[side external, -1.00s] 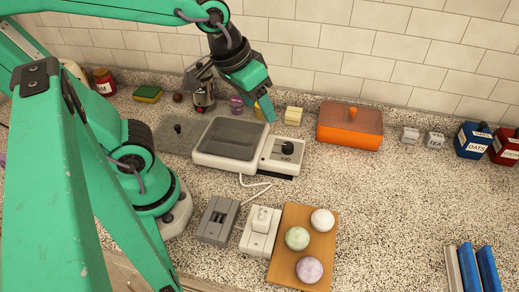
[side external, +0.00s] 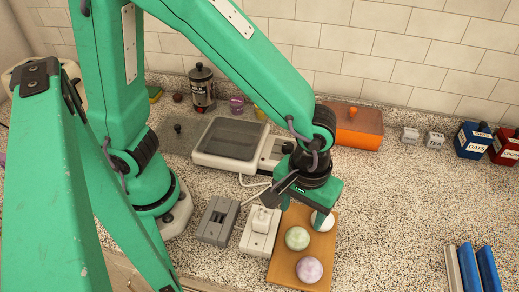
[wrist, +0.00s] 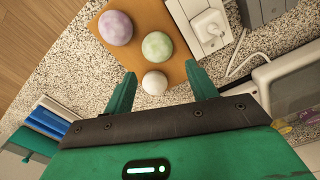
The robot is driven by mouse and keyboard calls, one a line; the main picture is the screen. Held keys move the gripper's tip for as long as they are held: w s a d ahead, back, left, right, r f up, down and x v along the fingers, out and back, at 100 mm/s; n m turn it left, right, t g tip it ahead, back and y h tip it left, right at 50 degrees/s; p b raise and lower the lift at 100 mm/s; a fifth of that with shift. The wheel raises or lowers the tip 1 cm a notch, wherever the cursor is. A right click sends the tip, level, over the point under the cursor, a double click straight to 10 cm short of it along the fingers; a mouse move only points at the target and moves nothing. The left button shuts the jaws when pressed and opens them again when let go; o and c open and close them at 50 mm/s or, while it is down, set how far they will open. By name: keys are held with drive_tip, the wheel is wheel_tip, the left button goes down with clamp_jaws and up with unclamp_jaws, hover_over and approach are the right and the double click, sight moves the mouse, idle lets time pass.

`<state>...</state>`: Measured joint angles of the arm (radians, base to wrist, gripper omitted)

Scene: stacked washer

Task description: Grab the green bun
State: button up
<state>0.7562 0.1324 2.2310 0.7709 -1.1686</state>
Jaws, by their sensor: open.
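The green bun (side external: 297,238) sits on a wooden board (side external: 285,265), between a white bun (side external: 323,222) and a purple bun (side external: 309,269). In the wrist view the green bun (wrist: 157,46) lies beyond my fingertips, with the white bun (wrist: 154,83) nearer, between the fingers, and the purple bun (wrist: 115,27) up and to the left. My gripper (side external: 300,212) is open and empty above the far end of the board, and its fingers (wrist: 160,80) show apart in the wrist view. It partly covers the white bun in the side view.
A white switch block (side external: 260,232) and a grey block (side external: 217,220) stand left of the board. A grey-topped appliance (side external: 230,140) with a cord and an orange box (side external: 357,128) stand behind. The counter right of the board is clear up to the blue bars (side external: 486,268).

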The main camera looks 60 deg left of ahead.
sight(298, 232)
drive_tip(key=shift+s+d+f, duration=0.1)
drive_tip(key=shift+d+f, duration=0.1)
drive_tip(key=shift+f, duration=1.3)
drive_tip(key=shift+f, duration=0.1)
drive_tip(key=shift+f, duration=2.5)
drive_tip(key=c, duration=0.7)
